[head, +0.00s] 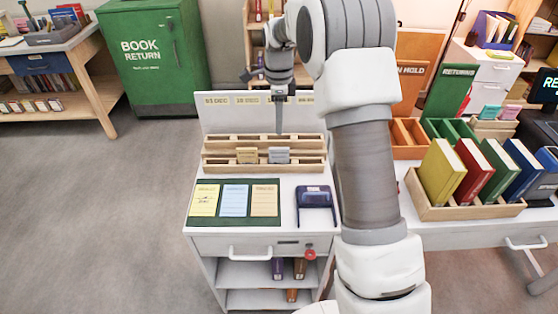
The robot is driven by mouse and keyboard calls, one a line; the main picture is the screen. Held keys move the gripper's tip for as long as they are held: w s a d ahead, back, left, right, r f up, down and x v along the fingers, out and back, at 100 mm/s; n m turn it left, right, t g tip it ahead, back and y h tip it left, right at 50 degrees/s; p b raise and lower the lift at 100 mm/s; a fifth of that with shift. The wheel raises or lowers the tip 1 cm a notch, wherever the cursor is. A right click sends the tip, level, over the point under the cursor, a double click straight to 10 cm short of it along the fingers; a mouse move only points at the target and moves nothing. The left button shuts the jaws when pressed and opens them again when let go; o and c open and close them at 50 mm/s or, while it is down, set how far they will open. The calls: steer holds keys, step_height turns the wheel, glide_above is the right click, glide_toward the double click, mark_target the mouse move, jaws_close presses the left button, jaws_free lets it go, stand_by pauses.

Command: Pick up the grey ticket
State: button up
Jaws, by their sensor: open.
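The grey ticket (279,155) stands upright in the front row of a stepped wooden rack (225,162), right of the rack's middle. A tan ticket (247,155) stands in the same row to its left, with a small gap between them. My gripper (279,131) points down above and seemingly behind the grey ticket. Its fingers are seen edge-on, and they are open and empty. I cannot tell the exact distance from the fingertips to the ticket. The grey ticket's face is in plain view.
A green mat (237,183) with yellow, blue and tan cards lies in front of the rack. A dark blue stand (316,197) is to its right. A labelled back panel (222,118) rises behind the rack. A wooden crate of books (430,208) stands further right.

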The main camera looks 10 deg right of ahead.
mark_target(279, 148)
steer(key=f, duration=0.3)
steer(key=f+b, duration=0.1)
steer(key=f, duration=0.2)
steer(key=s+f, duration=0.1)
steer(key=f, duration=0.2)
steer(key=shift+f+b, duration=0.3)
steer(key=shift+b, duration=0.1)
steer(key=shift+w+f, duration=0.1)
steer(key=shift+f, duration=0.25)
jaws_close()
